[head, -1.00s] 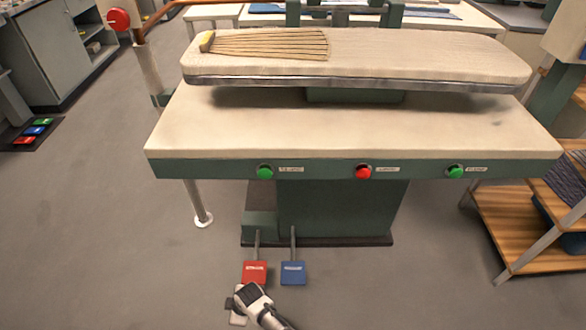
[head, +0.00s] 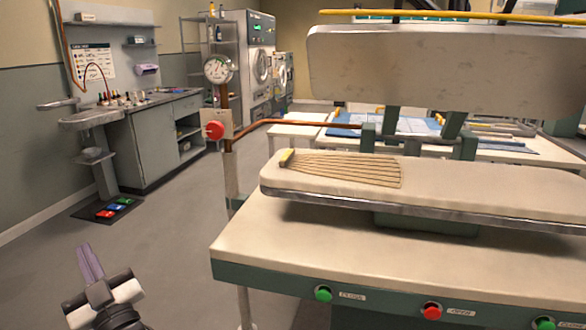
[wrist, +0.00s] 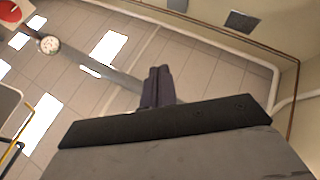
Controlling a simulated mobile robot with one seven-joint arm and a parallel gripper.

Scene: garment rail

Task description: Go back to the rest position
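My gripper (head: 90,262) is at the lower left of the head view, left of the press and apart from it, over bare floor. Its two purple fingers point up and lie side by side with no visible gap and nothing between them. In the wrist view the fingers (wrist: 158,88) are against the ceiling, also together and empty. The press has a padded lower board (head: 450,190) with a pleated tan piece (head: 345,170) lying flat on it. The raised upper pressing head (head: 450,70) stands apart above the board.
A red knob (head: 214,131) and a gauge (head: 218,69) sit on the pipe post left of the press. Green and red buttons (head: 431,311) line the press table's front. A grey cabinet (head: 155,145) and floor pedals (head: 108,211) stand at left. Floor between is clear.

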